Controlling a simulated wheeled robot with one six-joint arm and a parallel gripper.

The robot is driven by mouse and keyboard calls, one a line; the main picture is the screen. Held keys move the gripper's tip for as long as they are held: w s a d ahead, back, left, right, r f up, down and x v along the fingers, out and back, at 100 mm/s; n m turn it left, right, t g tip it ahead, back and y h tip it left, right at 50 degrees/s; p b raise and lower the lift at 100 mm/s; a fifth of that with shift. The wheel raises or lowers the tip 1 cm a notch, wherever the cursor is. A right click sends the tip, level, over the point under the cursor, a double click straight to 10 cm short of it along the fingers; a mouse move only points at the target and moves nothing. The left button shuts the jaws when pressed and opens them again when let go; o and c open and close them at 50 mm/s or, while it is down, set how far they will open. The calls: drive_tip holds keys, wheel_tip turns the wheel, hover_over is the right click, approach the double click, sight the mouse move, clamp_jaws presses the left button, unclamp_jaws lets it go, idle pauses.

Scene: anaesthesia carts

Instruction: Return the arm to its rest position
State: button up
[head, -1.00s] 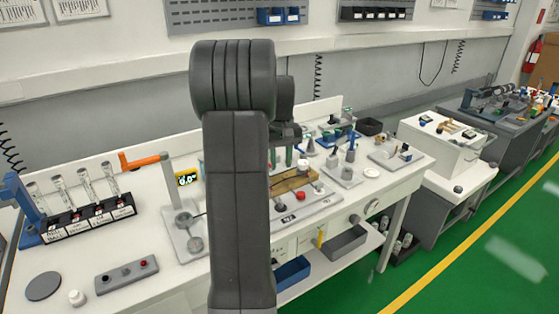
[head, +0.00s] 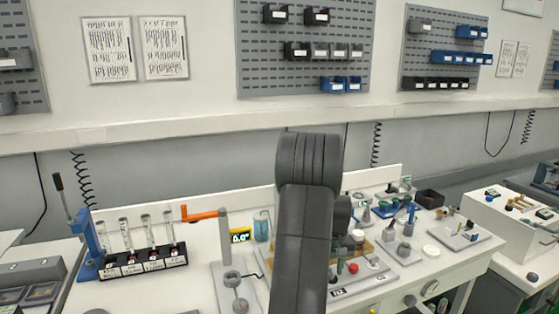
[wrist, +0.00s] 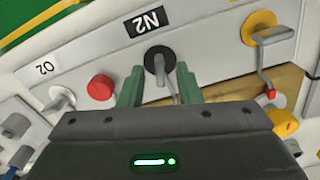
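My arm (head: 303,220) rises in the middle of the head view, with its dark grey upper joint in front of the bench. It hides my gripper in that view. In the wrist view my gripper (wrist: 159,85) shows two green fingers standing apart. A black fitting with a stem (wrist: 158,62) shows between and beyond the fingertips, under the upside-down N2 label (wrist: 147,21). I see no object clamped, but cannot tell how near the fingers are to the fitting.
A red knob (wrist: 101,88), the O2 label (wrist: 44,68) and a yellow fitting (wrist: 259,27) are near my gripper. The white bench holds a tube rack (head: 145,263), an orange-armed stand (head: 224,238) and several small fixtures. Pegboards (head: 305,45) hang on the wall behind.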

idle(0.4)
wheel_tip(320, 180, up, 14)
drive_tip(key=b, duration=0.1)
wheel_tip(320, 180, down, 14)
drive_tip(key=shift+r+p, duration=0.25)
drive_tip(key=shift+p, duration=0.25)
drive_tip(key=shift+f+m, duration=0.2)
drive_tip(key=shift+m, duration=0.1)
drive_tip(key=shift+m+p, duration=0.35)
drive_tip(key=shift+m, duration=0.85)
drive_tip(key=m+p, duration=0.1)
drive_tip(key=m, duration=0.3)
drive_tip(key=shift+m+p, duration=0.3)
drive_tip(key=m+p, duration=0.3)
drive_tip(key=m, duration=0.4)
drive_tip(key=shift+r+p, duration=0.1)
drive_tip(key=shift+p, duration=0.2)
drive_tip(key=shift+r+m, duration=0.1)
drive_tip(key=shift+m, duration=0.2)
drive_tip(key=shift+r+b, duration=0.35)
drive_tip(key=shift+r, duration=1.1)
